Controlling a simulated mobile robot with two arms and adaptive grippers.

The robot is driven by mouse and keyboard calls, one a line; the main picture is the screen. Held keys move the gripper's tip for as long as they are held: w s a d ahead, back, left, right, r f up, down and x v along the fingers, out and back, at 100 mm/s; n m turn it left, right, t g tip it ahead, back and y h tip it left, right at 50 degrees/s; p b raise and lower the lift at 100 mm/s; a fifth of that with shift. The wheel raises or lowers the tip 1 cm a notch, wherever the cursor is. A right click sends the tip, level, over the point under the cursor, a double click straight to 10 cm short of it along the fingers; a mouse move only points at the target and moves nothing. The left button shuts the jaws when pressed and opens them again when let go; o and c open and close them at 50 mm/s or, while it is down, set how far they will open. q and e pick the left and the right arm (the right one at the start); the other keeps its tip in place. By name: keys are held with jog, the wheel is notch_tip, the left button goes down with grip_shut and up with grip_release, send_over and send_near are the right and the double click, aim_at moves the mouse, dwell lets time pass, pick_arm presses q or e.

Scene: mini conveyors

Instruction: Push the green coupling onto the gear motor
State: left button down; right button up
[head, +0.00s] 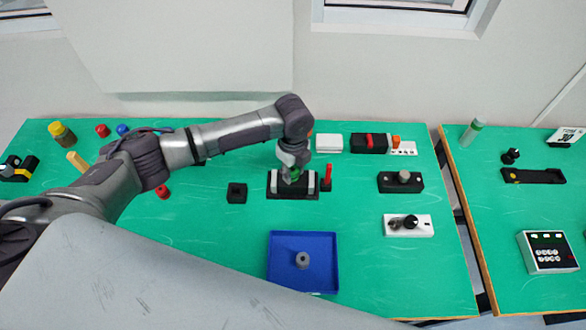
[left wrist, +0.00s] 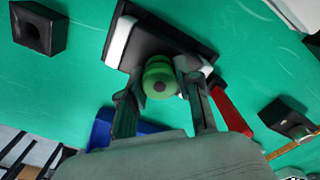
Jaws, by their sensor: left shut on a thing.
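The green coupling (left wrist: 160,76) is a round, stepped piece with a dark hole in its near end. It sits between the fingers of my left gripper (left wrist: 165,92), which is shut on it. In the head view my left gripper (head: 291,172) points down over a black unit with pale end blocks (head: 310,183), and only a little green shows there. The coupling overlaps this unit in the left wrist view; whether they touch, I cannot tell. I cannot tell for sure which part is the gear motor. My right gripper is not in view.
A red upright part (head: 327,177) stands close right of the black unit. A black block with a recess (head: 237,193) is to the left. A blue tray (head: 334,262) holding a grey round part is in front. Black (head: 386,182) and white (head: 425,226) device bases stand at right.

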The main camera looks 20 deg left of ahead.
aim_at(293, 170)
pick_arm(q)
jog(key=shift+f, duration=0.25)
jog(key=c, duration=0.7)
grip_release()
notch_tip(293, 170, up, 12)
jog(key=shift+f, duration=0.1)
